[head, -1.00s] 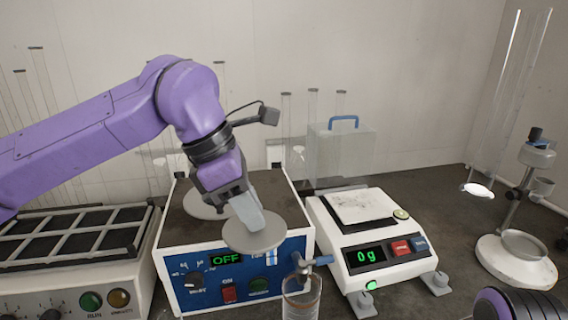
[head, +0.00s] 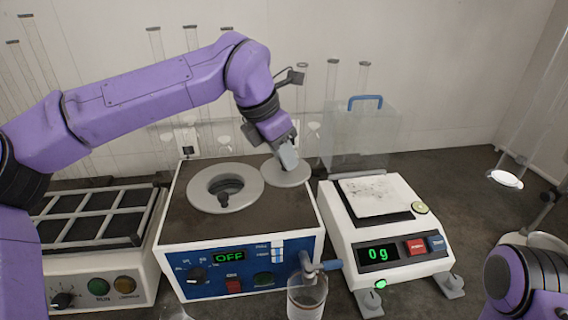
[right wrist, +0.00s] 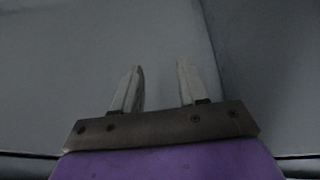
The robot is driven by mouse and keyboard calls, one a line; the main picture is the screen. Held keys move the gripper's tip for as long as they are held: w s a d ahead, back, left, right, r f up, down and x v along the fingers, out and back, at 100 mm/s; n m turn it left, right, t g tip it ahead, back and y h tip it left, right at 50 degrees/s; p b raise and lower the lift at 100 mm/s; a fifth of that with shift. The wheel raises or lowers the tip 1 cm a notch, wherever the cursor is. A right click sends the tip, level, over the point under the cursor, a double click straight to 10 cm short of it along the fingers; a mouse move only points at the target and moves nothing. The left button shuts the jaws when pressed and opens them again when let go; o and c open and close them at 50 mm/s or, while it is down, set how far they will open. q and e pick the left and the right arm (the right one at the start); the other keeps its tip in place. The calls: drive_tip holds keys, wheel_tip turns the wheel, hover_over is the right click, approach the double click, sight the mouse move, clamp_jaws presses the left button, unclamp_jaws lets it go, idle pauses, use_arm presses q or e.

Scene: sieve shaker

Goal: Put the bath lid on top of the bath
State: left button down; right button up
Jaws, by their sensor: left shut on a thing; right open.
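The bath (head: 178,225) is a box with a dark top, a blue front panel and a green "OFF" display. A pale grey ring (head: 245,199) with an open middle sits on its top, with a small dark part inside. The bath lid (head: 285,174) is a flat grey disc. My left gripper (head: 288,160) is shut on the lid and holds it over the top's right side, beside the ring. I cannot tell whether the lid touches the top. My right gripper (right wrist: 158,85) is open and empty in the right wrist view.
A balance (head: 400,247) reading 0 g stands to the right, with a clear box (head: 360,140) behind it. A shaker with dark compartments (head: 95,225) is at left. Glass tubes line the back wall.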

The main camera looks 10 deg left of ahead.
sight(281, 165)
use_arm(q)
drive_tip(key=f, duration=0.1)
drive_tip(key=w+f, duration=0.1)
drive_tip(key=f, duration=0.1)
drive_tip(key=f+p, duration=0.1)
drive_tip(key=shift+w+a+f, duration=0.15)
drive_tip(key=shift+w+a, duration=0.05)
drive_tip(key=shift+w, duration=0.2)
drive_tip(key=shift+f, duration=0.45)
drive_tip(key=shift+f, duration=0.15)
drive_tip(key=c, duration=0.9)
unclamp_jaws()
drive_tip(key=v, duration=1.2)
drive_tip(key=shift+r+b, duration=0.2)
drive_tip(key=shift+b, duration=0.1)
